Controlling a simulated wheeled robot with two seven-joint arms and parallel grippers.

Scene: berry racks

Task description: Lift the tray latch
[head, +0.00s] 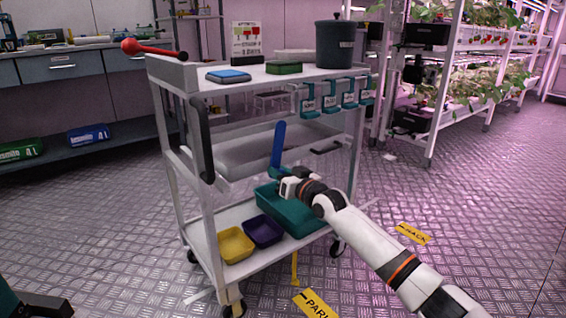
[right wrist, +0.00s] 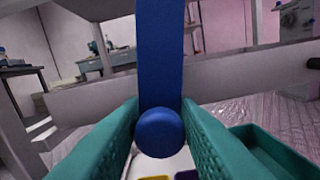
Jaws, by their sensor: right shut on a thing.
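The blue latch lever (head: 278,143) stands nearly upright, tilted slightly right, at the front of the cart's middle tray (head: 240,153). My right gripper (head: 281,174) is at the lever's lower end. In the right wrist view its teal fingers (right wrist: 158,128) are shut on the lever's round blue knob (right wrist: 163,132), one on each side. The lever's blue bar (right wrist: 160,60) rises from the knob out of the top of the picture. A dark and teal piece, possibly my left gripper, shows at the bottom left corner of the head view; its jaws cannot be made out.
The grey cart (head: 214,225) holds a teal bin (head: 290,210), a purple bin (head: 263,232) and a yellow bin (head: 236,245) on its bottom shelf. A dark pot (head: 335,45) stands on top. Teal tagged hangers (head: 330,101) hang at the right.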

